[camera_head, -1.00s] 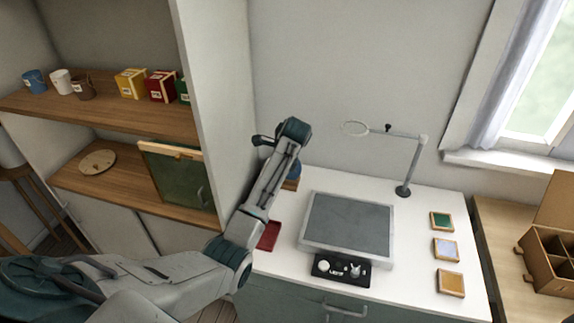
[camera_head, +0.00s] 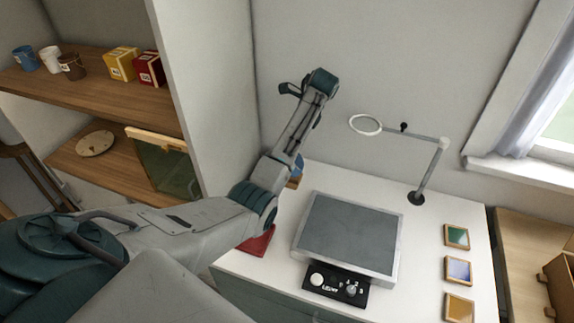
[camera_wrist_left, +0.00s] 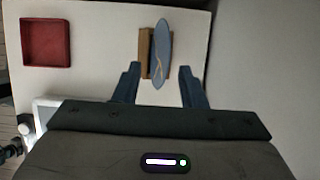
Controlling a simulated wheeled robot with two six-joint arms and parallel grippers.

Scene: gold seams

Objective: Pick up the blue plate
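The blue plate (camera_wrist_left: 161,52) has a gold seam and stands on edge in a wooden stand (camera_wrist_left: 144,52), seen from above in the left wrist view. In the head view only a small blue part of the plate (camera_head: 299,165) shows beside my left arm, on the white counter near the wall. My left gripper (camera_wrist_left: 159,70) is open, with one finger on each side of the plate's near end and a gap to each. I cannot make out its fingers in the head view. My right gripper is not in view.
A red tray (camera_wrist_left: 46,43) lies left of the stand on the counter. A grey-topped device (camera_head: 348,230) with a black control panel (camera_head: 336,286) and a ring lens on an arm (camera_head: 366,125) stand to the right. A tall cabinet wall (camera_head: 205,90) rises to the left.

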